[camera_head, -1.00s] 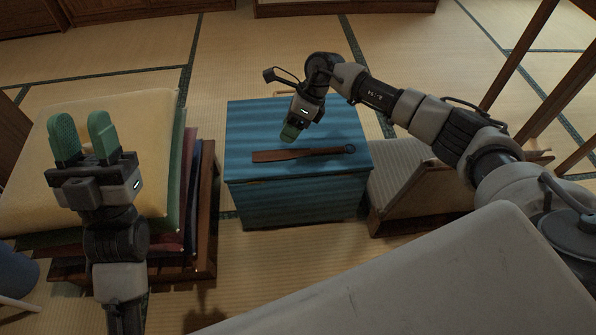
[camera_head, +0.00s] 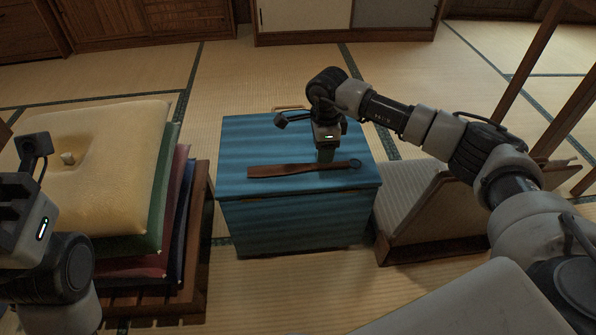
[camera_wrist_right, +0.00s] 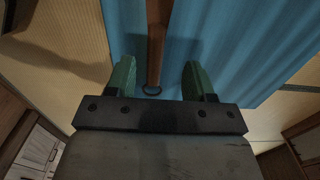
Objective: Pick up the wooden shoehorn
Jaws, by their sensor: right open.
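The wooden shoehorn (camera_head: 290,170) lies flat on the blue cloth-covered chest (camera_head: 290,220), its broad end to the left and a dark ring at its right end. My right gripper (camera_head: 325,155) points down at the shoehorn's right part, just behind or above it; the exact gap is hard to tell. In the right wrist view, the green fingers (camera_wrist_right: 160,80) are apart, with the shoehorn (camera_wrist_right: 157,35) running up the picture from between them. Its ring end lies between the fingers. My left gripper's body (camera_head: 22,215) shows at the left edge; its fingers are out of frame.
A stack of cushions (camera_head: 95,170), yellow on top, stands on a wooden base left of the chest. A legless chair (camera_head: 425,205) stands close on the right. Wooden cabinets line the back. Tatami floor (camera_head: 260,75) is free behind the chest.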

